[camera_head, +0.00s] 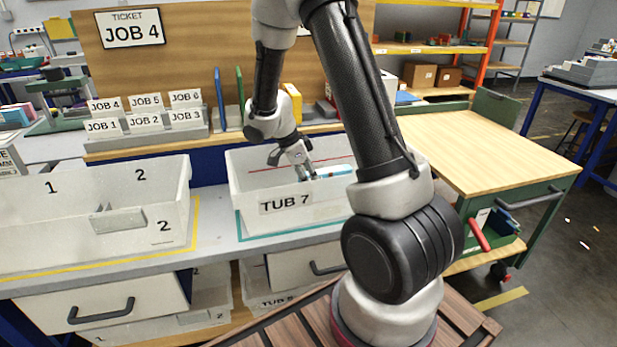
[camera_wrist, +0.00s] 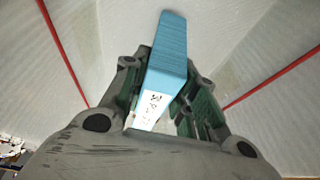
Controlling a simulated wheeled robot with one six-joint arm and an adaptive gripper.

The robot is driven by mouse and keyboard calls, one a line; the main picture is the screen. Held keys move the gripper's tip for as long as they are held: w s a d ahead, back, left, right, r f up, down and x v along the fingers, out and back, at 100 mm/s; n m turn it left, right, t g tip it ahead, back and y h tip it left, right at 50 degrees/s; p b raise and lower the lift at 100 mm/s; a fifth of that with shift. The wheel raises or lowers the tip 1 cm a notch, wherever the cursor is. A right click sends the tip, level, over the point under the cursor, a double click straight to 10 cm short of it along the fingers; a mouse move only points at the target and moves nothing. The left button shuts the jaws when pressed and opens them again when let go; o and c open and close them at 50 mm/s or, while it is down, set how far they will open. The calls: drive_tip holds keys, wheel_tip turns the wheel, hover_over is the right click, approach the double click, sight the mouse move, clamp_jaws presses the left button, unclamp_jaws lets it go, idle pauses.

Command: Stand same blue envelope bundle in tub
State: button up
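The blue envelope bundle (camera_wrist: 168,55) is a long light-blue block with a white printed label at its near end in the wrist view. In the head view it shows as a light-blue strip (camera_head: 334,172) inside the white tub marked TUB 7 (camera_head: 240,205). My gripper (camera_wrist: 165,85) reaches down into the tub, with its green-padded fingers against both sides of the bundle. It also shows in the head view (camera_head: 304,172). The tub's front wall and my arm hide the bundle's lower part and the tub's right end.
A white divided tub (camera_head: 95,255) marked 1 and 2 stands left of TUB 7. Behind are a rack of JOB cards (camera_head: 147,125), upright blue and green panels, and a yellow block (camera_head: 292,102). A wooden-topped cart (camera_head: 480,150) with a clear top stands at right.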

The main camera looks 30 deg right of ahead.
drive_tip(key=o, duration=0.4)
drive_tip(key=v, duration=1.2)
drive_tip(key=s+r+n+t+y, duration=0.1)
drive_tip(key=s+r+n, duration=0.3)
drive_tip(key=s+r, duration=0.25)
drive_tip(key=s+r+n+t+y, duration=0.1)
drive_tip(key=s+r+n+t, duration=0.1)
drive_tip(key=s+n, duration=0.6)
drive_tip(key=s+r+n+t+y, duration=0.2)
drive_tip(key=s+r+n, duration=0.3)
drive_tip(key=s+n, duration=0.3)
drive_tip(key=shift+s+a+n+t, duration=0.3)
drive_tip(key=shift+s+n, duration=0.1)
drive_tip(key=shift+s, duration=0.8)
drive_tip(key=shift+r, duration=0.1)
